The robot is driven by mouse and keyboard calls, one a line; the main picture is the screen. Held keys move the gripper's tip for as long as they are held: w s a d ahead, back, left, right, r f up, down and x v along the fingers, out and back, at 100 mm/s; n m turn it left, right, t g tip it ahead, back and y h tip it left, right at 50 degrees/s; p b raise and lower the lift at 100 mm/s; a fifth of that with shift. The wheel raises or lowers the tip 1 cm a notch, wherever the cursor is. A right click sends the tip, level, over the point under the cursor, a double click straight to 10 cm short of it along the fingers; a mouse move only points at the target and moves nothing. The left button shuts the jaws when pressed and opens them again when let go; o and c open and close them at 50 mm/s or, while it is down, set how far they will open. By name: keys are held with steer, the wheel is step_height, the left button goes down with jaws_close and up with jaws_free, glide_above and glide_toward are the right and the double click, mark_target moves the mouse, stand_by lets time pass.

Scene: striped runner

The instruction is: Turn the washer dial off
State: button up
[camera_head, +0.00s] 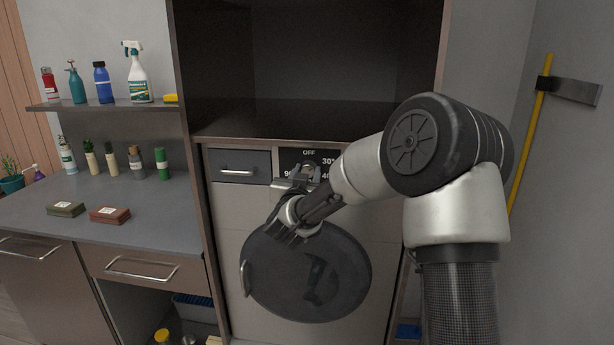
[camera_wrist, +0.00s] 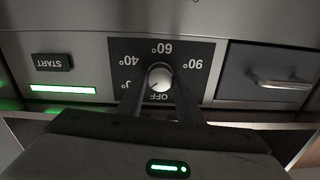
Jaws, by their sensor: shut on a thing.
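The washer (camera_head: 232,218) stands in a tall cabinet frame, with a round dark door below its control strip. Its dial (camera_wrist: 160,76) is a pale round knob on a dark panel (camera_wrist: 192,50). The panel is upside down in the wrist view, with OFF and temperature marks around the knob. A small dark mark on the knob seems to point down-left, between OFF and the partly hidden lowest temperature mark. My gripper (camera_wrist: 160,88) has one finger on each side of the dial and is shut on it. In the head view my gripper (camera_head: 303,178) hides much of the dial.
A START button (camera_wrist: 51,62) and a lit green bar (camera_wrist: 62,89) sit beside the panel. A drawer with a handle (camera_head: 239,172) is on its other side. A counter (camera_head: 150,212) with bottles and two small boxes stands left.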

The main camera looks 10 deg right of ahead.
steer(key=n, duration=0.5)
steer(key=shift+a, duration=0.15)
steer(key=shift+f+n+p, duration=0.1)
steer(key=shift+n+p, duration=0.25)
steer(key=shift+n, duration=2.05)
steer(key=o, duration=1)
steer(key=shift+o, duration=0.2)
steer(key=shift+s+a, duration=0.1)
steer(key=shift+s, duration=0.25)
steer(key=b+v, duration=0.1)
steer(key=v, duration=1.5)
steer(key=shift+s, duration=0.3)
